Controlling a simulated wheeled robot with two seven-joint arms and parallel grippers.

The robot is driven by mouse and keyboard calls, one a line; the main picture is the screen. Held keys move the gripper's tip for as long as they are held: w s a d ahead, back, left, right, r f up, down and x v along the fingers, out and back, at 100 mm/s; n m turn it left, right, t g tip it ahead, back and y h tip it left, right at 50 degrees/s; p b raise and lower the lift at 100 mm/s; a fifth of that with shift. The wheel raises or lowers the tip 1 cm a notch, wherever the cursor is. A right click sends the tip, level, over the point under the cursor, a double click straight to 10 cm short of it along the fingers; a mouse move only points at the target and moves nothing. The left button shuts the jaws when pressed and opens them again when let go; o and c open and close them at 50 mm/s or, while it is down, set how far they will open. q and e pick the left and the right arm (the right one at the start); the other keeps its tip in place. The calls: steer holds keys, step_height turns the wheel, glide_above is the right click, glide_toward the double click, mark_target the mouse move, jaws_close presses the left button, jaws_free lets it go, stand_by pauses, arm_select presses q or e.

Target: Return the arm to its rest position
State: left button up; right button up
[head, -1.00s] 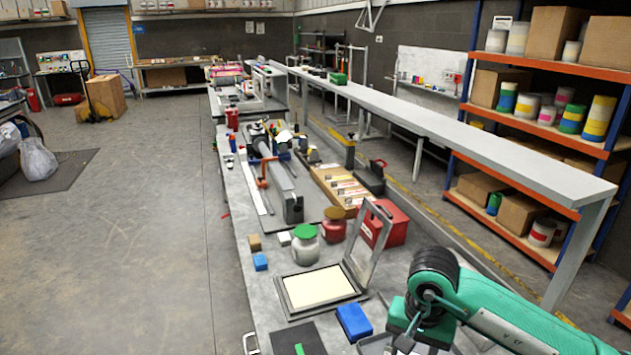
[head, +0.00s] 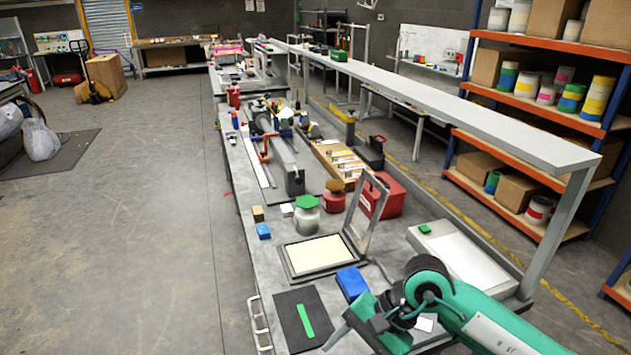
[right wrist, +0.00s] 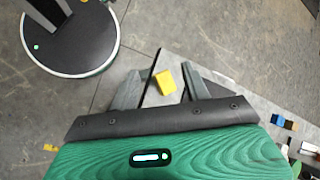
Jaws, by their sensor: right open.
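My right arm (head: 480,318) is green with dark joints and comes in at the lower right of the head view. Its gripper (head: 342,334) hangs low over the near end of the grey bench (head: 236,181), close to a black mat (head: 288,311) with a green strip (head: 305,320). In the right wrist view the right gripper (right wrist: 160,77) is open, its two dark fingers apart. A yellow block (right wrist: 165,82) shows between the fingers in that view; I cannot tell its distance, and nothing appears clamped. My left gripper is not in view.
Near the arm are a blue block (head: 351,284), a hinged frame with a cream panel (head: 318,256) and a pale tray (head: 468,262). A green-lidded jar (head: 306,220) and red box (head: 385,198) stand behind.

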steer(key=s+a+r+m+y, duration=0.3)
steer(key=a+r+m+y, duration=0.45)
steer(key=r+y, duration=0.25)
steer(key=w+d+r+m+t+y, duration=0.1)
steer(key=w+d+r+m+t, duration=0.25)
steer(key=m+t, duration=0.65)
steer(key=w+d+r+m+t, duration=0.35)
steer(key=m+t, duration=0.45)
steer(key=m, duration=0.5)
steer(key=w+d+f+m+t+h, duration=0.1)
steer(key=d+f+m+h, duration=0.6)
steer(key=m+h, duration=0.3)
steer(key=w+d+f+m+h, duration=0.1)
steer(key=d+f+m+h, duration=0.6)
steer(key=m, duration=0.5)
steer(key=s+d+f+m+g+h, duration=0.1)
steer(key=s+d+f+m+g, duration=0.1)
steer(key=s+f+m+g, duration=0.65)
steer(key=s+d+f+m+g, duration=0.2)
steer(key=s+f+g, duration=0.3)
steer(key=s+f, duration=0.7)
step_height(320, 180, down, 30)
steer(key=s+g, duration=0.1)
steer(key=g, duration=0.1)
steer(key=s+d+f, duration=0.3)
steer(key=s+f, duration=1.6)
steer(key=f, duration=0.1)
steer(key=shift+s+d+g, duration=0.15)
steer(key=shift+s+g, duration=0.2)
